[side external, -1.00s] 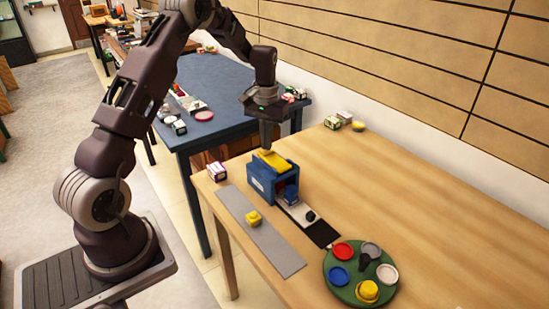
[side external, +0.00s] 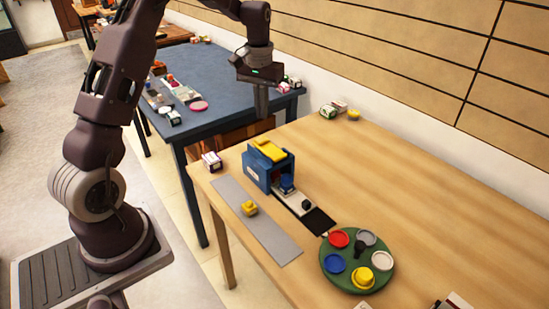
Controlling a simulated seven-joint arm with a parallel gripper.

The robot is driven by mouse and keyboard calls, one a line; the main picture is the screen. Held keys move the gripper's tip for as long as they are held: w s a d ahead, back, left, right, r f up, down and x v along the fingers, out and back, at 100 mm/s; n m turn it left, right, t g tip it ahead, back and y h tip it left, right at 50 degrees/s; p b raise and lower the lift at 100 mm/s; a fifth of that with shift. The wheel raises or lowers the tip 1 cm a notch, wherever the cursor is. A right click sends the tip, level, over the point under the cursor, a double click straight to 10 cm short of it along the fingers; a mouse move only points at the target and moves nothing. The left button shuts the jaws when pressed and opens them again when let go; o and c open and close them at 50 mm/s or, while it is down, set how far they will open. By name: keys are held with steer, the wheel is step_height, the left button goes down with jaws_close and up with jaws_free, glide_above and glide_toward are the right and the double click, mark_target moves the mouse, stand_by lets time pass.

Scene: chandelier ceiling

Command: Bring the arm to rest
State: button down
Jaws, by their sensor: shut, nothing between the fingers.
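My gripper (side external: 261,112) is shut and empty, pointing down. It hangs in the air above and behind the blue box with a yellow top (side external: 268,166), apart from it. The blue box stands near the left end of the wooden table (side external: 420,190). My arm reaches from its base at the left, up past the top of the picture and down to the gripper.
A yellow piece (side external: 250,208) lies on a grey strip (side external: 262,232). A black and white strip (side external: 318,222) runs from the box. A green round tray (side external: 340,279) holds coloured discs. A blue table (side external: 225,75) stands behind. The wooden table's right side is mostly clear.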

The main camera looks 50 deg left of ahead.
steer(key=s+d+r+m+t, duration=0.3)
steer(key=s+d+r, duration=0.9)
steer(key=d+r, duration=0.1)
steer(key=s+d+m+t, duration=0.1)
steer(key=s+d, duration=0.2)
steer(key=s, duration=0.5)
steer(key=s+d+f+m+t, duration=0.1)
steer(key=s+d, duration=0.3)
steer(key=s, duration=0.4)
steer(key=shift+m, duration=0.4)
steer(key=shift+w+d, duration=0.1)
